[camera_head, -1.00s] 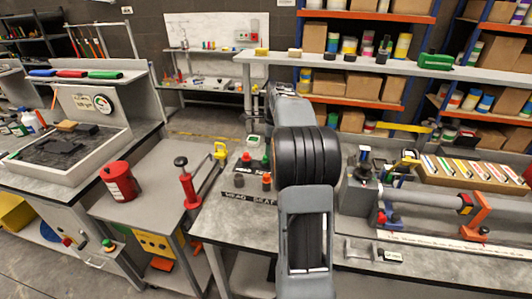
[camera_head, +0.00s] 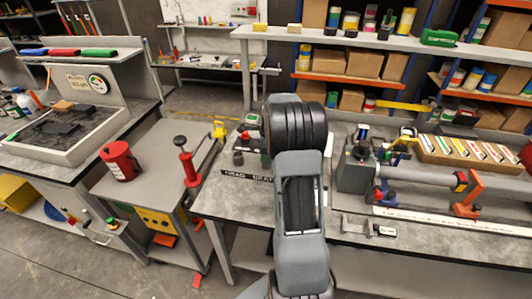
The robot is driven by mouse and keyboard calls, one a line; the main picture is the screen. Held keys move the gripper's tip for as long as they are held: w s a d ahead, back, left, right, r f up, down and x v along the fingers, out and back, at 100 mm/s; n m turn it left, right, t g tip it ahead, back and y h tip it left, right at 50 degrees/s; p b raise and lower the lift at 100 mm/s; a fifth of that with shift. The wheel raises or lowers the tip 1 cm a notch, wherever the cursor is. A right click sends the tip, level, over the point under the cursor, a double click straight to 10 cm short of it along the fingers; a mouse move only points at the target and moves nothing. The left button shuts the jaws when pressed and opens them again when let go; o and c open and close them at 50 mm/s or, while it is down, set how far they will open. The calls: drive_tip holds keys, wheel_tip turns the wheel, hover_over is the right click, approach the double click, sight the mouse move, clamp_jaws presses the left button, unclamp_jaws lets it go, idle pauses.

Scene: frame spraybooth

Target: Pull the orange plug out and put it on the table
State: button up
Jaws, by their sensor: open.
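A small fitting with red and green parts (camera_head: 246,135) stands on the grey work table (camera_head: 215,203) just left of my arm, behind a black label strip (camera_head: 247,174). I cannot make out the orange plug for certain; my arm covers part of the table there. My arm rises from the bottom of the picture over the middle of the table. My gripper cannot be made out; it is hidden behind the arm or out of the picture.
A red can (camera_head: 120,162) and a red-handled clamp (camera_head: 187,165) stand on the cart at left. A grey cylinder with an orange bracket (camera_head: 466,193) lies on the table's right side. A metal clamp (camera_head: 365,227) is near the front edge. Shelves stand behind.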

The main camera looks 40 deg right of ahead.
drive_tip(key=shift+f, duration=0.1)
clamp_jaws()
idle(0.8)
drive_tip(key=shift+r+p, duration=0.5)
drive_tip(key=shift+r, duration=0.15)
drive_tip(key=shift+r+p, duration=1.7)
drive_tip(key=shift+r, duration=0.45)
